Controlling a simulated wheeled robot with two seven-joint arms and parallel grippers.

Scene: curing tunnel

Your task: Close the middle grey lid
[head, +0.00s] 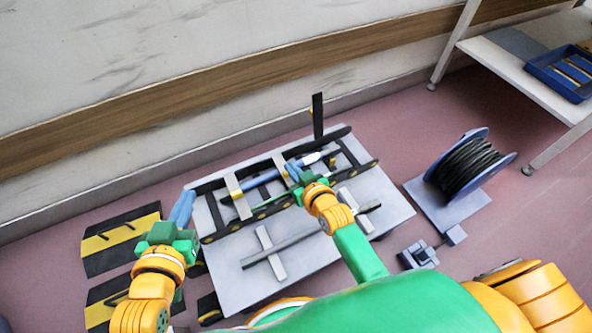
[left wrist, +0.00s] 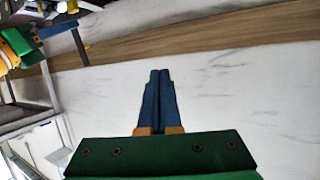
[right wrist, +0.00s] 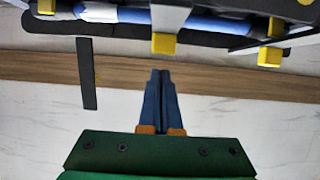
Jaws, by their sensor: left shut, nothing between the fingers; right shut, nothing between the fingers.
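A low grey table (head: 222,283) carries a black rail frame (head: 205,188) with yellow knobs and a blue and white tube (head: 316,158) inside. Two light grey strips, left (head: 233,184) and right (head: 281,163), lie across the frame; I cannot tell for sure which part is the middle grey lid. A dark flat strip (head: 318,116) stands upright at the frame's far side; it also shows in the right wrist view (right wrist: 86,73). My right gripper (head: 293,170) is shut and empty over the frame, beside the right strip. My left gripper (head: 184,205) is shut and empty left of the table.
A long bar with crosspieces (head: 270,252) lies on the table's near half. Black and yellow plates (head: 122,238) lie at left. A cable reel (head: 468,168) stands at right. A white shelf (head: 510,75) with a blue tray (head: 560,75) is at back right. A wall closes off the back.

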